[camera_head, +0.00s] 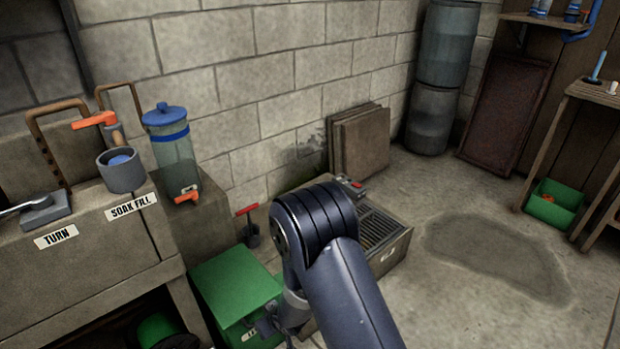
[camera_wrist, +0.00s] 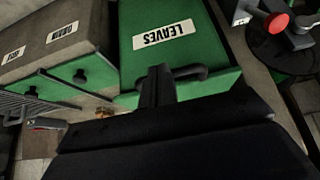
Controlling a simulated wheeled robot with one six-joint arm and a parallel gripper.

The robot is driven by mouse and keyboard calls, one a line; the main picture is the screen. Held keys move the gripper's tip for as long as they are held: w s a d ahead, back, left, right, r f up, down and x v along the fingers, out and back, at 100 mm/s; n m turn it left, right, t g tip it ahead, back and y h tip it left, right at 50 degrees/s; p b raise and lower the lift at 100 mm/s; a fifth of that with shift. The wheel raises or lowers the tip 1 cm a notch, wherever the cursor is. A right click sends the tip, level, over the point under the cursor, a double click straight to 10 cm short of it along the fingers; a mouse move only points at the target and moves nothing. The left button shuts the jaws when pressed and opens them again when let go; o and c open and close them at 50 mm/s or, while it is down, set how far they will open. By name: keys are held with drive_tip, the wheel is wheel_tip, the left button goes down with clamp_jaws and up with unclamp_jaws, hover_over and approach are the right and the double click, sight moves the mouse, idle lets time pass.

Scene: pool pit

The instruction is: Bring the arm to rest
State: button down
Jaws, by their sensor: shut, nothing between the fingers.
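My arm reaches forward and down from the bottom of the head view, bent at its dark rounded joint. My gripper (camera_wrist: 156,84) is shut and empty in the wrist view. Its closed fingers are close to the dark handle (camera_wrist: 188,76) of the green box labelled LEAVES (camera_wrist: 128,35); I cannot tell whether they touch. In the head view the green box (camera_head: 228,283) stands on the floor beside the stone bench, and my arm partly hides the gripper near its front.
A grated unit (camera_head: 392,243) with a red button stands right of my arm. The stone bench (camera_head: 92,262) at left holds a grey cup (camera_head: 121,176) and a lever. A clear blue-lidded dispenser (camera_head: 172,152) stands behind. The floor at right is open around a damp patch (camera_head: 495,255).

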drive_tip(key=shift+w+f, duration=0.1)
drive_tip(key=shift+f, duration=0.5)
drive_tip(key=shift+r, duration=0.1)
